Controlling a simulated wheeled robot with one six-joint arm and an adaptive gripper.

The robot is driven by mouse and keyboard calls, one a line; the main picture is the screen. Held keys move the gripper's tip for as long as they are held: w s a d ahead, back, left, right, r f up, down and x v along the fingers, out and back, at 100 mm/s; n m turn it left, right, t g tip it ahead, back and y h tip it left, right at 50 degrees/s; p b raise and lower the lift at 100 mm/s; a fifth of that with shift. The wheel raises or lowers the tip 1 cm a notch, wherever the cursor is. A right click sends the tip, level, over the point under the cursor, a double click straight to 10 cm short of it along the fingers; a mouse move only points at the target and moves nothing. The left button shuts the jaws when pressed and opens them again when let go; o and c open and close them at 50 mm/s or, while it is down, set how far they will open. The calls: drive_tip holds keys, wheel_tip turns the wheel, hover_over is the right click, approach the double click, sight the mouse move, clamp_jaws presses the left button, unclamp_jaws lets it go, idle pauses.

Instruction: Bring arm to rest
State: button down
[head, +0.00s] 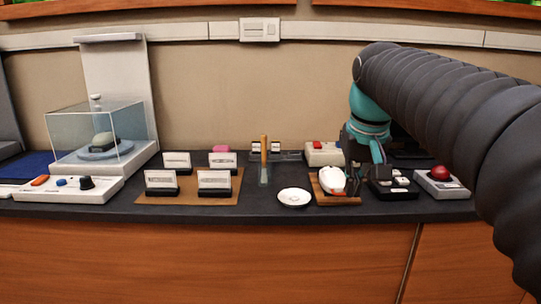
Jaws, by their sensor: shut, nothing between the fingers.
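My arm enters from the right of the head view in a dark ribbed sleeve and bends down at a teal wrist. My gripper (352,187) points down over the counter, shut with nothing held. Its dark fingers are just right of a white rounded object (332,179) on a brown board (325,194). I cannot tell whether they touch it. The fingertips are small and partly blend with the dark things behind.
Black box (393,182) and red-button box (440,183) stand right of the gripper. White dish (294,197), wooden-handled tool (264,160) and card holders (214,182) lie left. A glass case (97,133) stands far left. The dark counter (255,207) has bare room along its front.

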drive_tip(key=s+f+t, duration=0.2)
drive_tip(key=s+f, duration=1.6)
drive_tip(key=f, duration=0.1)
drive_tip(key=shift+s, duration=0.3)
drive_tip(key=shift+s+f, duration=0.1)
